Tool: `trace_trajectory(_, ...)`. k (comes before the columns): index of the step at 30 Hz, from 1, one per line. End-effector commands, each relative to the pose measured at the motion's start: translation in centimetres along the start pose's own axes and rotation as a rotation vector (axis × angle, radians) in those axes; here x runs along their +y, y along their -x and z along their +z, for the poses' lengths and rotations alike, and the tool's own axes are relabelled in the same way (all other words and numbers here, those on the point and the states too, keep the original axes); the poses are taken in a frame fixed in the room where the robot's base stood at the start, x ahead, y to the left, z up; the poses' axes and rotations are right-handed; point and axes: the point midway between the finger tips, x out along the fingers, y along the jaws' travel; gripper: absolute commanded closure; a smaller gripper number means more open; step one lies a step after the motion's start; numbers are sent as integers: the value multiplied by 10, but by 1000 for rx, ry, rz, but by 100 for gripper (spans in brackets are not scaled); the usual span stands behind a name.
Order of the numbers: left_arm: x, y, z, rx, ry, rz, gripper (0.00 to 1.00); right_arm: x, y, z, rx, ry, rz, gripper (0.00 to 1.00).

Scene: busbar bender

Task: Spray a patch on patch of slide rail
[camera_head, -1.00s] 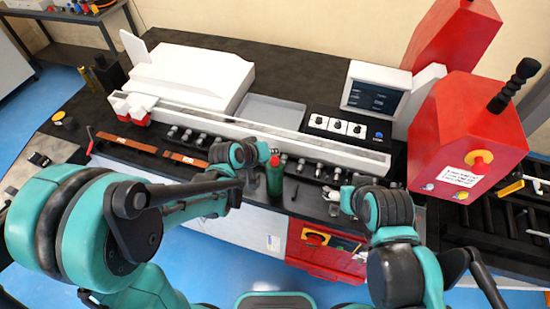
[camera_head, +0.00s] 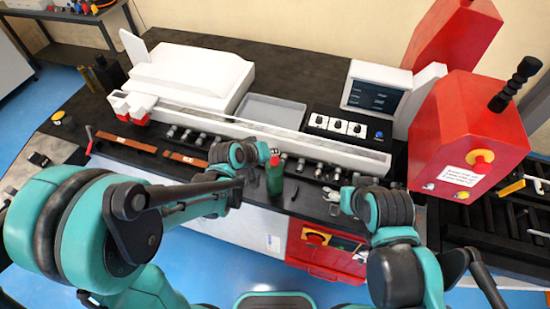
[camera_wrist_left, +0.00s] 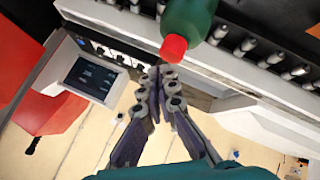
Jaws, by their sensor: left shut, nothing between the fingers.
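A green spray bottle with a red cap (camera_head: 274,180) stands on the black ledge in front of the machine. The slide rail (camera_head: 270,132) is the long pale bar across the bench, behind the bottle. My left gripper (camera_head: 273,153) is close by the bottle's top, largely hidden behind my wrist. In the left wrist view my left gripper (camera_wrist_left: 163,76) is shut and empty, its fingertips just beside the red cap (camera_wrist_left: 173,48). Whether they touch it is unclear. My right gripper (camera_head: 337,197) is right of the bottle near the ledge; its fingers are too small to read.
Rows of small metal fittings (camera_head: 322,172) line the ledge below the rail. A red machine head (camera_head: 467,135) and a screen (camera_head: 375,95) stand at the right. A grey tray (camera_head: 272,111) and white cover (camera_head: 190,76) lie behind the rail. Copper-coloured strips (camera_head: 136,146) lie at the left.

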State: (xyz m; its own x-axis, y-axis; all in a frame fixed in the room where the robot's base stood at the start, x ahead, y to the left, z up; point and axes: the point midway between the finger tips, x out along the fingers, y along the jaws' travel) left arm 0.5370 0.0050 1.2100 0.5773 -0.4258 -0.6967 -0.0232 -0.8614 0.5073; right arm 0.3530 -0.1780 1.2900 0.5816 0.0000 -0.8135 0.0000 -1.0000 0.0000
Motion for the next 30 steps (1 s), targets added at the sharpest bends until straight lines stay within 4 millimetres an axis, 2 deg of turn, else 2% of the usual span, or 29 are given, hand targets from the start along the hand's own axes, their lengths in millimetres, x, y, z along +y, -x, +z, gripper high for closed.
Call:
trace_trajectory(3, -3, -4, 3, 0, 0, 0, 100, 0, -6, 4, 0, 0, 0, 30)
trace_trajectory(30, -6, -8, 6, 0, 0, 0, 100, 0, -10, 7, 0, 0, 0, 30)
